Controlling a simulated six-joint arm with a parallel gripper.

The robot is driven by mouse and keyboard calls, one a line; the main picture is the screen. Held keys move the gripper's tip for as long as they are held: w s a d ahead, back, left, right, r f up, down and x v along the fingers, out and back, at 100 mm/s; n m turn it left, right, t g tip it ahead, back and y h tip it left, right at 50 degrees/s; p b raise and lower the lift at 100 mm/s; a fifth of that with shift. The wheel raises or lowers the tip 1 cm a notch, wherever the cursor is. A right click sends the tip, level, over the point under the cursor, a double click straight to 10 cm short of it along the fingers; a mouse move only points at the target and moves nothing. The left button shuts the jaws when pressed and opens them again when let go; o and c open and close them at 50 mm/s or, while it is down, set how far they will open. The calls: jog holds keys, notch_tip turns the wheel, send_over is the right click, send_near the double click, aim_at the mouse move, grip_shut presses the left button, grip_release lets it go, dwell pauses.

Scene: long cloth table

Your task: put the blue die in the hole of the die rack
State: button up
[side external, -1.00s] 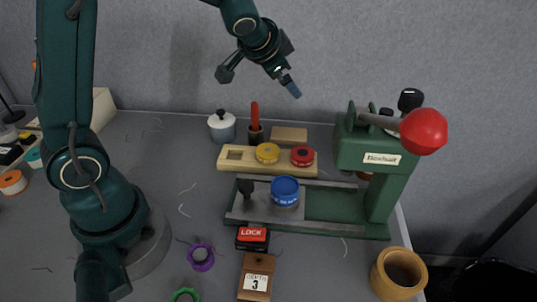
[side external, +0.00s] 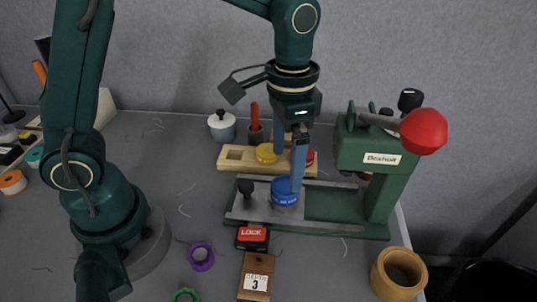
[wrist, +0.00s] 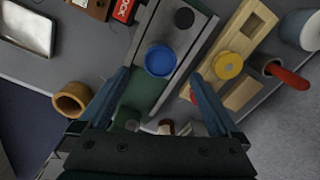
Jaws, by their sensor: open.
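The blue die (side external: 282,198) is a short round piece with pale lettering on its side. It sits on the grey slide of the green press and also shows in the wrist view (wrist: 160,60). The wooden die rack (side external: 226,166) lies behind it, with an empty square hole (side external: 235,155) at its left end. A yellow die (side external: 266,154) and a partly hidden red die (side external: 310,157) sit in the rack. My gripper (side external: 288,172) is open and points down over the blue die. One finger covers part of the die in the side view; contact cannot be told.
The green press (side external: 380,160) with its red-knobbed lever (side external: 424,131) stands close on the right. A black knob (side external: 246,187) stands left of the blue die. A red LOCK box (side external: 252,237) is in front. A lidded pot (side external: 222,127) stands behind the rack.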

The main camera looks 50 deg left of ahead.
aim_at(285, 187)
jog(key=shift+f, duration=2.8)
jog(key=shift+c, duration=0.2)
grip_shut()
